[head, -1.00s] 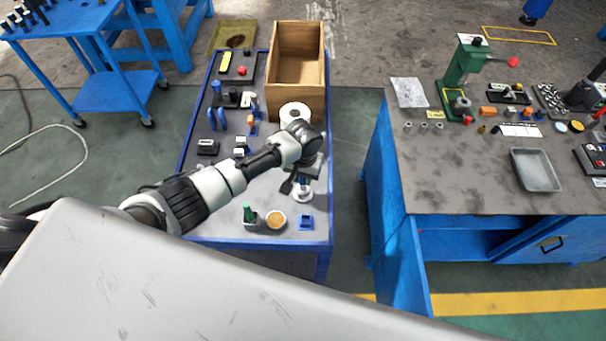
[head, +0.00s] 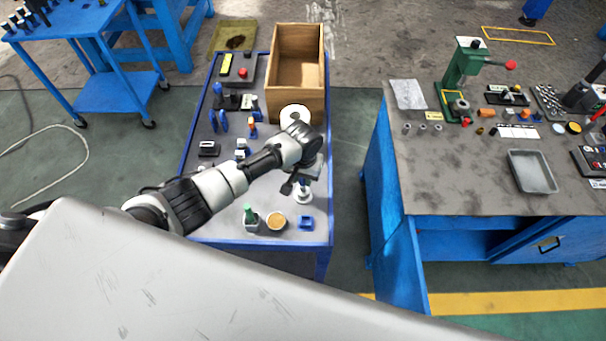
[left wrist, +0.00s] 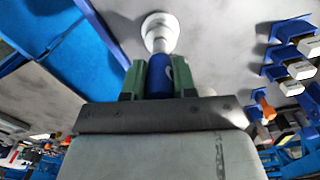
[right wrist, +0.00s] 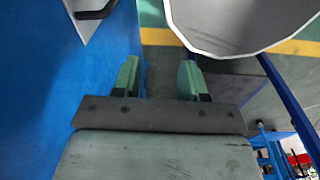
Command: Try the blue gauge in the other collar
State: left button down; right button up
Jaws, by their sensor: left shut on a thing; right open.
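My left gripper (head: 298,186) is over the front part of the blue-edged cart. In the left wrist view its green fingers are shut on the blue gauge (left wrist: 158,82). A pale shaft runs from the gauge toward a white round collar (left wrist: 158,22), which also shows in the head view (head: 303,196); I cannot tell whether the shaft is inside it. A blue square piece (head: 306,223), a tan-topped round piece (head: 277,221) and a green-topped piece (head: 251,216) stand just in front. My right gripper (right wrist: 155,82) is open and empty, outside the head view.
A workbench (head: 450,180) with a green press (head: 462,75) and grey tray (head: 533,172) is to the right, across a gap.

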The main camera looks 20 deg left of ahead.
pick_arm(q)
jog(key=shift+f, duration=0.45)
dwell(0.7)
jog(key=shift+r, duration=0.1)
jog(key=shift+r+p, duration=0.4)
dwell(0.5)
jog(key=shift+m, duration=0.4)
jog(key=shift+f, duration=0.55)
dwell(1.4)
